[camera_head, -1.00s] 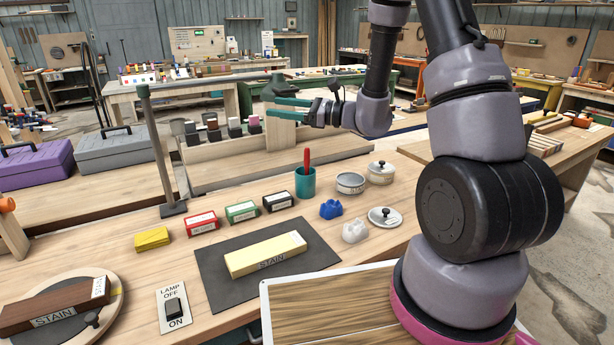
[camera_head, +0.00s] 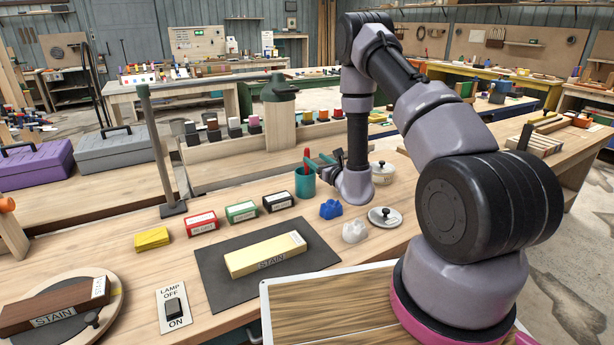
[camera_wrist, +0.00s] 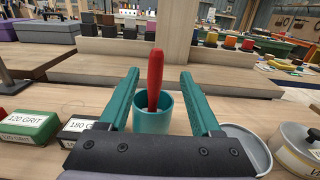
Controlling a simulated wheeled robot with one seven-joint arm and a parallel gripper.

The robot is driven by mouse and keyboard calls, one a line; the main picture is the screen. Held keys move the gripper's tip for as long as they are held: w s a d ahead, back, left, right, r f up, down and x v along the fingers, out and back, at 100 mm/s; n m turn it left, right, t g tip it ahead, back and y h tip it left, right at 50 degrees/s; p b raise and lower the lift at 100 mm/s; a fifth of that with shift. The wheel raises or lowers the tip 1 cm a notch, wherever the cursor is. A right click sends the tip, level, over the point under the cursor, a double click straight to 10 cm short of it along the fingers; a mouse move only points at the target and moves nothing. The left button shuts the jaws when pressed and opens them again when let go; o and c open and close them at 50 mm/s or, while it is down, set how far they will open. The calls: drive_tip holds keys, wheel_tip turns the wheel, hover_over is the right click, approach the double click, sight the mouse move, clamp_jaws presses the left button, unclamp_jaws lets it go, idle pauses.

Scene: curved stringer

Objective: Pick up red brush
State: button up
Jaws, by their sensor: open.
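The red brush (camera_wrist: 156,80) stands upright in a teal cup (camera_wrist: 153,115), its red handle sticking out above the rim. In the head view the red brush (camera_head: 307,157) shows only at its top, above the teal cup (camera_head: 304,185). My gripper (camera_wrist: 155,78) is open in the wrist view, with one teal finger on each side of the handle and gaps left and right. In the head view my gripper (camera_head: 318,164) is low beside the cup, partly hidden by my wrist. The brush's lower end is hidden inside the cup.
Sanding blocks in black (camera_head: 278,201), green and red stand left of the cup. A round tin (camera_wrist: 246,142) and a lidded pot (camera_head: 382,172) are to its right. Blue (camera_head: 330,209) and white lumps lie in front. A raised wooden shelf stands behind.

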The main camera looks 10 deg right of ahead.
sight(308, 155)
drive_tip(key=x, duration=0.5)
drive_tip(key=shift+w+a+r, duration=0.1)
drive_tip(key=shift+w+a, duration=0.1)
drive_tip(key=shift+a, duration=0.2)
clamp_jaws()
